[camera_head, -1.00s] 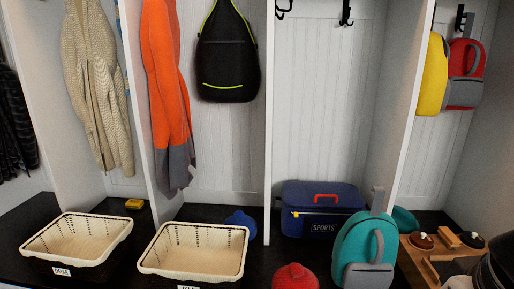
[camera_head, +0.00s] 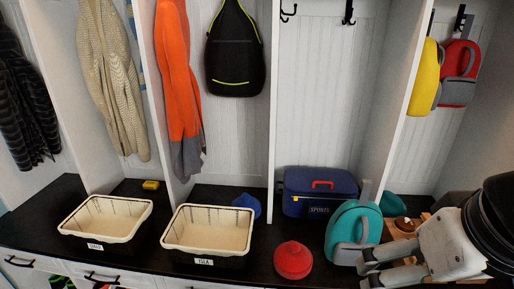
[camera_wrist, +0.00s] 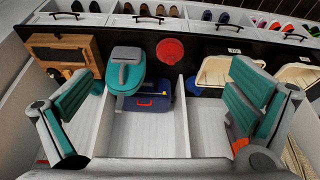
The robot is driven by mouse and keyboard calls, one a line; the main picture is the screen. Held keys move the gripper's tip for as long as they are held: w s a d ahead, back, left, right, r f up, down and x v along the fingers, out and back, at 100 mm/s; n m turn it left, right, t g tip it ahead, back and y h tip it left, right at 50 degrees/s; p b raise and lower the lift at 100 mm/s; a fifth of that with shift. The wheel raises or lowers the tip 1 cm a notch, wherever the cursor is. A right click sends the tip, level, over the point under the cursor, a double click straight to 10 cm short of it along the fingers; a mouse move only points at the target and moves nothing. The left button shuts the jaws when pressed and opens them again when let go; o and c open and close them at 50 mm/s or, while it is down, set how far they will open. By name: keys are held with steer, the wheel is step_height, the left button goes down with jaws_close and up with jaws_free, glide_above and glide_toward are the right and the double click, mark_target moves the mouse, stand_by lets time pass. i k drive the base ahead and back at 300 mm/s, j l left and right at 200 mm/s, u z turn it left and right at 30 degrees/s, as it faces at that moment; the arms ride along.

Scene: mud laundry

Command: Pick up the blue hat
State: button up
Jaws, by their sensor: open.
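My gripper (camera_head: 368,270) is at the lower right of the head view, in front of the teal backpack and well to the right of the hat. In the wrist view my gripper (camera_wrist: 160,112) has its two teal-padded fingers wide apart with nothing between them.
Cream baskets (camera_head: 105,237) (camera_head: 207,250) stand on the bench to the left. A red hat (camera_head: 293,260), a blue sports bag (camera_head: 318,207) and a teal backpack (camera_head: 352,228) stand right of the blue hat. White upright dividers (camera_head: 273,120) separate the cubbies.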

mark_target(246, 201)
steer(key=i+j, duration=0.3)
steer(key=j, duration=0.15)
steer(key=i+j, duration=0.35)
steer(key=i+j+z, duration=0.1)
steer(key=i+j, duration=0.2)
steer(key=j, duration=0.2)
steer(key=i+j, duration=0.3)
steer(key=j, duration=0.2)
